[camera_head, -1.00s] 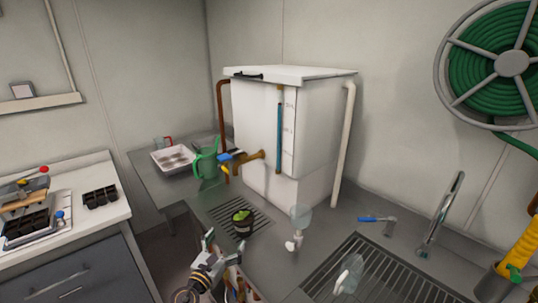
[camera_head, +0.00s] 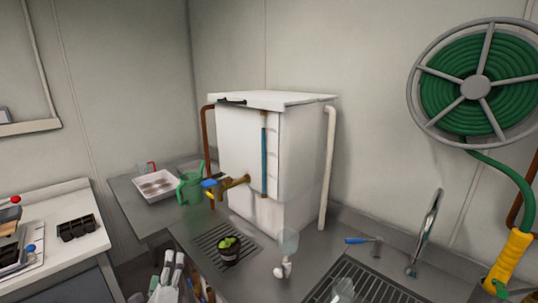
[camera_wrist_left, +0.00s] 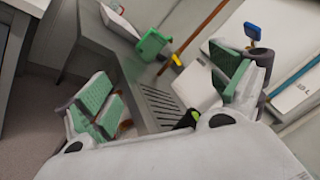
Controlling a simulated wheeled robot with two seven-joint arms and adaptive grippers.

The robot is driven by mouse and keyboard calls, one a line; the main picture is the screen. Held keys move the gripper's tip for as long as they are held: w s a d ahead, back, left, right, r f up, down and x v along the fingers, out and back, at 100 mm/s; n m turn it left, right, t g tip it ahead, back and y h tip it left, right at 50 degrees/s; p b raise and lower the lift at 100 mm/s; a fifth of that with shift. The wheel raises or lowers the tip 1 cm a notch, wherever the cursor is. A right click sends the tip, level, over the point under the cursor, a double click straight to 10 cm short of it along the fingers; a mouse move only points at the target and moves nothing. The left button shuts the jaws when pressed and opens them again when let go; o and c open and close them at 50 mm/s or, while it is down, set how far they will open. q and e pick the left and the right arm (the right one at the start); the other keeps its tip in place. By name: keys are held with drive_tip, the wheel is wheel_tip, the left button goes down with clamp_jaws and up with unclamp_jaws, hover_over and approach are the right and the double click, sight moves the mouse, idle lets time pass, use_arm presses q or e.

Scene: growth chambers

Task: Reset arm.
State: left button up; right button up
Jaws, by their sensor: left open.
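My left gripper (camera_head: 170,272) shows at the bottom edge of the head view, left of the small potted plant (camera_head: 229,252) and apart from it. In the left wrist view the green-padded fingers of the left gripper (camera_wrist_left: 166,92) are spread wide with nothing between them. Most of my left arm is below the head view. My right gripper is in neither view.
A white tank (camera_head: 255,160) with a brass tap (camera_head: 233,184) stands on the metal counter. A green watering can (camera_head: 191,187) and a white tray (camera_head: 157,186) sit left of it. A faucet (camera_head: 427,232) and blue-handled tool (camera_head: 358,240) are right. A gap separates the left bench (camera_head: 95,242).

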use_arm(q)
drive_tip(key=s+a+f+n+g, duration=0.3)
drive_tip(key=s+f+n+g, duration=0.55)
drive_tip(key=n, duration=0.55)
drive_tip(key=s+d+f+n+g+h, duration=0.3)
drive_tip(key=s+d+f, duration=0.15)
drive_tip(key=s, duration=0.25)
drive_tip(key=s+d+f+n+g+h, duration=0.2)
drive_tip(key=s+d+f+g, duration=0.15)
drive_tip(key=s+d, duration=0.35)
drive_tip(key=s+a+f+g, duration=0.1)
drive_tip(key=s+f, duration=0.2)
drive_tip(key=f, duration=2.9)
drive_tip(key=s+a+f, duration=0.2)
drive_tip(key=s+f, duration=0.7)
drive_tip(key=s, duration=0.2)
drive_tip(key=s+a+f+g, duration=0.1)
drive_tip(key=s+a+f, duration=0.2)
drive_tip(key=s+f, duration=0.7)
drive_tip(key=shift+s+f, duration=0.2)
drive_tip(key=shift+s, duration=0.45)
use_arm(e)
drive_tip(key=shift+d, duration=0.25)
